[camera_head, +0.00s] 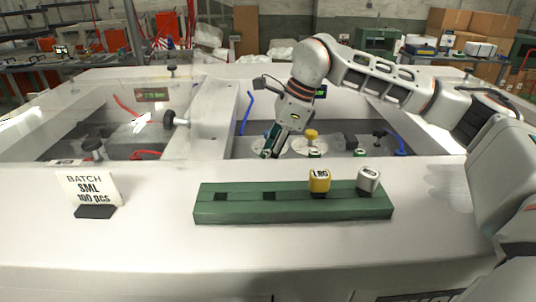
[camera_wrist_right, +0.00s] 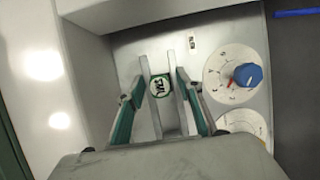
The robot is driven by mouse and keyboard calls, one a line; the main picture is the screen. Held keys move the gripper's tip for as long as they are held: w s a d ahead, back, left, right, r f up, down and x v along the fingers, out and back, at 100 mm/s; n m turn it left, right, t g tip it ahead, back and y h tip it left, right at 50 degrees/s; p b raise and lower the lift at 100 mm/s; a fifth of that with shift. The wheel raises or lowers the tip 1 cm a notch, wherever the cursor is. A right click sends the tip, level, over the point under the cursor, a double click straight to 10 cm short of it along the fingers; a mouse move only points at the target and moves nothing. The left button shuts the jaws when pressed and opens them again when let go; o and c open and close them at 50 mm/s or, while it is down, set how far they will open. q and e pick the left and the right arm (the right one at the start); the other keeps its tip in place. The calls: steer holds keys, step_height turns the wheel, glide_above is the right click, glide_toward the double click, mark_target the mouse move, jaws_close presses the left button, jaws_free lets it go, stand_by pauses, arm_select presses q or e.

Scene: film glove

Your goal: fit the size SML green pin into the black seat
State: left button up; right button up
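My right gripper (camera_head: 270,152) is down in the machine's right-hand recess. In the right wrist view its two fingers (camera_wrist_right: 164,92) are close on either side of a green-rimmed pin (camera_wrist_right: 160,86) with a pale, marked top, apparently pinching it. The lettering on this pin is turned and hard to read. The pin's underside is hidden, so I cannot tell whether it touches the panel below. I cannot make out the black seat with certainty in either view. A sign (camera_head: 90,190) reading "BATCH SML 100 pcs" stands at the front left. My left gripper is not in view.
A green rack (camera_head: 240,212) lies on the white front ledge. It holds a yellow pin (camera_head: 320,181) and a grey pin (camera_head: 368,180); two slots at its left are empty. The recess panel has a blue knob on a white dial (camera_wrist_right: 248,75). Clear panels edge the left recess.

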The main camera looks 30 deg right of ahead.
steer(key=shift+r, duration=0.1)
steer(key=v, duration=1.1)
steer(key=shift+d+r, duration=0.25)
steer(key=shift+r, duration=0.1)
